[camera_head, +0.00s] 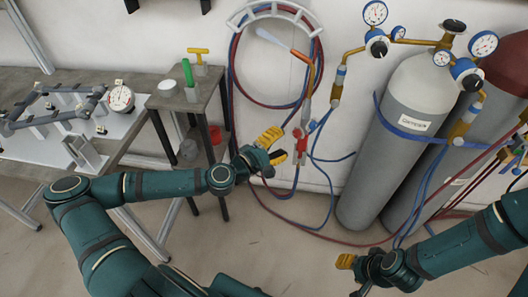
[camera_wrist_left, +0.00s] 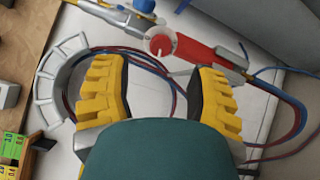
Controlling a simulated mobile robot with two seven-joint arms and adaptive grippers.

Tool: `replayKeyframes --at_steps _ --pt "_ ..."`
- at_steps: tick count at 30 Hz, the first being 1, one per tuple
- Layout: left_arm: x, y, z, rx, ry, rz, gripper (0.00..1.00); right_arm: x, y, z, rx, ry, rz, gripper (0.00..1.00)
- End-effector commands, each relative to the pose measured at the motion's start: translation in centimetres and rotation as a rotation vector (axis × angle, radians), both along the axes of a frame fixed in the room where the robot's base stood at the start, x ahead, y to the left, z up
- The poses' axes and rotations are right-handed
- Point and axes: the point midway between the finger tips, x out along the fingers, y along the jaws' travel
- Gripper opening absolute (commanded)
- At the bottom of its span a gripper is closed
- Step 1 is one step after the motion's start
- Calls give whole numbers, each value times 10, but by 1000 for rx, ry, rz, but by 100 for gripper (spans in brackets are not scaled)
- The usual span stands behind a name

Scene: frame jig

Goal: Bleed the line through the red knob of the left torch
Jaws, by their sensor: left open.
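The left torch (camera_head: 309,82) hangs upright by the wall beneath the hose hanger, with red and blue fittings at its lower end. In the left wrist view, its red knob (camera_wrist_left: 160,43) faces the camera, beside a red body (camera_wrist_left: 198,52) and a blue knob (camera_wrist_left: 144,5). My left gripper (camera_head: 275,148) is open and empty, just left of the torch's lower fittings. In the wrist view its yellow fingers (camera_wrist_left: 158,92) are spread, with the knob beyond the gap between them, apparently untouched. My right gripper (camera_head: 347,270) is low in the head view; its jaws are mostly hidden.
Red and blue hoses (camera_head: 236,95) loop from the wall hanger (camera_head: 275,9). Grey gas cylinders (camera_head: 405,115) with gauges stand at right. A small table (camera_head: 190,98) and a workbench (camera_head: 60,150) with a frame stand at left. Other hose fittings show at far right.

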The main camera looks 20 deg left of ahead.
Motion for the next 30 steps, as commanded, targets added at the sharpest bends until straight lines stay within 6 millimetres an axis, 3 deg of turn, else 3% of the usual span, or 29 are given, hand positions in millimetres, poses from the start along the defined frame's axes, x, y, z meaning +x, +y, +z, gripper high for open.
replayKeyframes --at_steps 6,12,30 --pt "-35 18 -1 -2 1 5 57 0 0 0 0 0 0 47" --pt "-53 26 -1 -1 0 1 57 0 0 0 0 0 0 47" --pt "-59 28 -1 -1 1 1 57 0 0 0 0 0 0 47"
